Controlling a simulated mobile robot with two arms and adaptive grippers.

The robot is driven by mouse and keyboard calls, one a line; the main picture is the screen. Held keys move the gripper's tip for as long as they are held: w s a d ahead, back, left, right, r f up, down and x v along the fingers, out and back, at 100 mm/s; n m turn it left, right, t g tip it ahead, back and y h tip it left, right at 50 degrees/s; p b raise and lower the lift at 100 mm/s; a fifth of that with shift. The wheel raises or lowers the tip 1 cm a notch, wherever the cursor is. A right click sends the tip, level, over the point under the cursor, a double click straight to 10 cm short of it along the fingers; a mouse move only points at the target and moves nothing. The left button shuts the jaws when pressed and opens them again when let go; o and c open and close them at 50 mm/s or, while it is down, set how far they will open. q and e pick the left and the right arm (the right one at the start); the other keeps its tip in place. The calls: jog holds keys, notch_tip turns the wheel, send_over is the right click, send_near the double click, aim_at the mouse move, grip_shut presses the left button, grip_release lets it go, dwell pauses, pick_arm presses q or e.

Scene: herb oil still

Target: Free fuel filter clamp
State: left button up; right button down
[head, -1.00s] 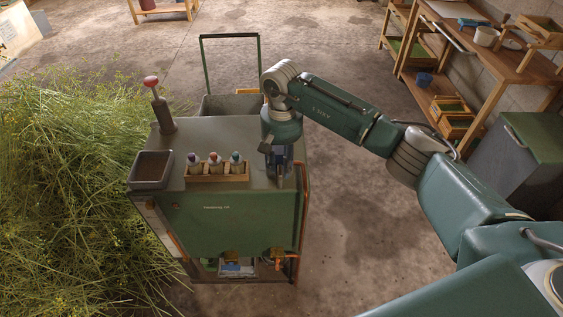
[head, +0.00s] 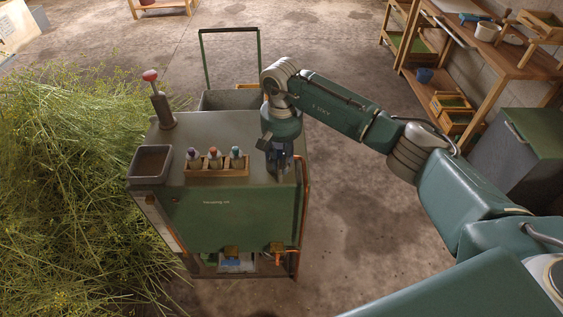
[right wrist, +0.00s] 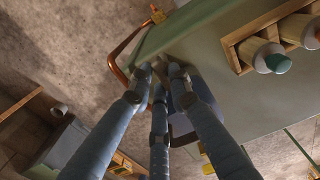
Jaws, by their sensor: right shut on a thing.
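My right gripper (head: 279,175) points down at the right front part of the top of the green still housing (head: 225,222). In the right wrist view its three fingers (right wrist: 162,72) close together near the housing's edge. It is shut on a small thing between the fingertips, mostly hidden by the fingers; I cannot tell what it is. I cannot make out a fuel filter or its clamp for certain. My left gripper is not in view.
A wooden rack (head: 217,173) with several capped bottles stands left of the gripper, beside a grey tray (head: 150,163) and a red-knobbed lever (head: 161,105). A copper pipe (head: 303,205) runs down the housing's right edge. Cut herbs (head: 65,190) lie left; floor (head: 360,240) is clear right.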

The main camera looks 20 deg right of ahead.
jog(key=m+b, duration=0.3)
jog(key=shift+f+m+b, duration=0.1)
jog(key=shift+m+b, duration=0.25)
jog(key=shift+m, duration=0.05)
jog(key=m+b, duration=0.3)
jog(key=m, duration=0.1)
jog(key=shift+a+m, duration=0.1)
jog(key=shift+m, duration=0.2)
jog(key=m+b, duration=0.2)
jog(key=m, duration=0.2)
jog(key=shift+s+a+m, duration=0.1)
jog(key=shift+m, duration=0.2)
jog(key=shift+r+m+b, duration=0.15)
jog(key=shift+m+b, duration=0.35)
jog(key=shift+m, duration=0.65)
jog(key=shift+r+m+b, duration=0.1)
jog(key=shift+m+b, duration=0.4)
jog(key=shift+m, duration=0.65)
jog(key=shift+a, duration=0.1)
jog(key=c, duration=1.9)
grip_release()
